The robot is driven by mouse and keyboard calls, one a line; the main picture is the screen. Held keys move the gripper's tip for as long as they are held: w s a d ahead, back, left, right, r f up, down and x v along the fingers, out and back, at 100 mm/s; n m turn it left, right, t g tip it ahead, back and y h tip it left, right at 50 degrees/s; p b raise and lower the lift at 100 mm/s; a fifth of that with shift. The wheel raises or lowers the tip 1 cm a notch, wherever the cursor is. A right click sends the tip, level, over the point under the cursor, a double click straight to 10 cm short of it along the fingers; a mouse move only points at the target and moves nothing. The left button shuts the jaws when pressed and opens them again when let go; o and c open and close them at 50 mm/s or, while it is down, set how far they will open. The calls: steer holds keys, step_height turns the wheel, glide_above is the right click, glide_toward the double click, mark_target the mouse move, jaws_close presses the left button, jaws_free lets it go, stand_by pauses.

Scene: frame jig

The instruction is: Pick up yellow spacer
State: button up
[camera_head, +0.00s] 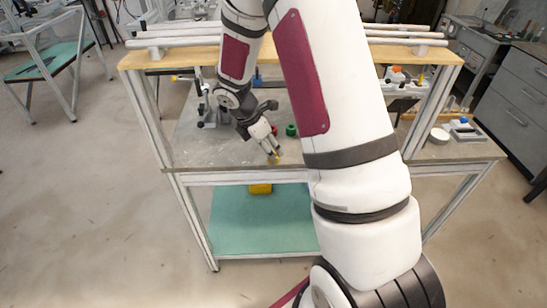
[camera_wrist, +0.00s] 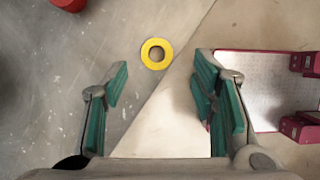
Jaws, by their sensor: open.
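The yellow spacer (camera_wrist: 146,53) is a flat ring with a round hole. In the wrist view it lies on the grey worktop, above and between my fingertips, with nothing touching it. In the head view a small bit of yellow, likely the spacer (camera_head: 278,160), shows near the table's front edge by my fingertips. My gripper (camera_wrist: 160,84) is open and empty, its green-padded fingers apart on either side of the picture. In the head view my gripper (camera_head: 273,151) points down at the worktop.
A red part (camera_wrist: 68,4) sits at the top left of the wrist view. In the head view a green part (camera_head: 291,130) stands behind my gripper. A wooden shelf (camera_head: 180,58) spans above the worktop.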

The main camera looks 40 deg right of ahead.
steer(key=x, duration=0.4)
steer(key=shift+w+a+f, duration=0.15)
steer(key=shift+w+f, duration=0.05)
steer(key=shift+f, duration=0.05)
steer(key=c, duration=1.2)
